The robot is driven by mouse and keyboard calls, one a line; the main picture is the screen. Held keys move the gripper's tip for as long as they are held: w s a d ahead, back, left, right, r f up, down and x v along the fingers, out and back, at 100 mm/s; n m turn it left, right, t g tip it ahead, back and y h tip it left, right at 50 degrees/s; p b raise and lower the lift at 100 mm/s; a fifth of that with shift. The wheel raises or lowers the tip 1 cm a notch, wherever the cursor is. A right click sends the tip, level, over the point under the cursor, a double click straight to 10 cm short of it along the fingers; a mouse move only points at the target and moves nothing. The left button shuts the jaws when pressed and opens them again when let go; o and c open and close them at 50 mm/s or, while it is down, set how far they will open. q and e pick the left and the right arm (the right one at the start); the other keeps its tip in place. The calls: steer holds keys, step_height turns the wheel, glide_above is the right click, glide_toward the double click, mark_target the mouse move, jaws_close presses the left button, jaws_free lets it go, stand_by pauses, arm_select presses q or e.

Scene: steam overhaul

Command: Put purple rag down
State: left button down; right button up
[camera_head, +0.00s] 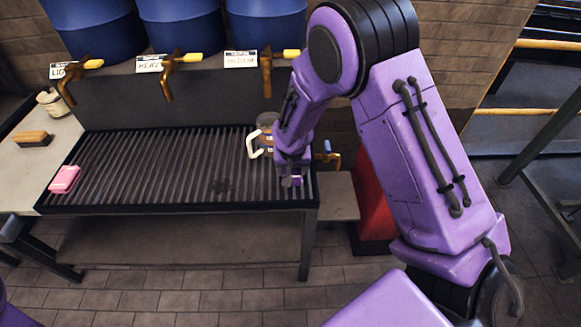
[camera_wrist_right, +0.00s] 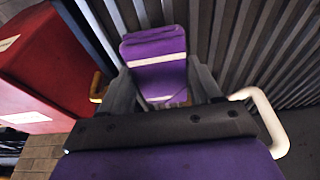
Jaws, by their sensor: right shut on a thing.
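My right gripper (camera_head: 291,182) is over the right end of the slatted metal grate (camera_head: 150,165). It is shut on the purple rag (camera_wrist_right: 157,62), a folded purple cloth with pale stripes, seen between the fingers in the right wrist view. In the head view only a small bit of the rag shows under the gripper. The rag is at or just above the slats; I cannot tell whether it touches them. My left gripper is not in view.
A jug with a pale handle (camera_head: 253,145) stands just left of my right gripper. A pink sponge (camera_head: 65,179) lies at the grate's left end. A brush (camera_head: 33,138) is on the left counter. Brass taps and blue barrels (camera_head: 180,25) are behind. A red box (camera_head: 372,205) stands right.

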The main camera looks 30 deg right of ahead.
steer(key=shift+w+f, duration=0.25)
steer(key=shift+f, duration=0.1)
steer(key=shift+s, duration=0.1)
steer(key=shift+s, duration=0.1)
steer(key=o, duration=0.9)
steer(key=shift+f, duration=0.1)
steer(key=shift+o, duration=0.2)
steer(key=v, duration=1.2)
steer(key=shift+r, duration=0.25)
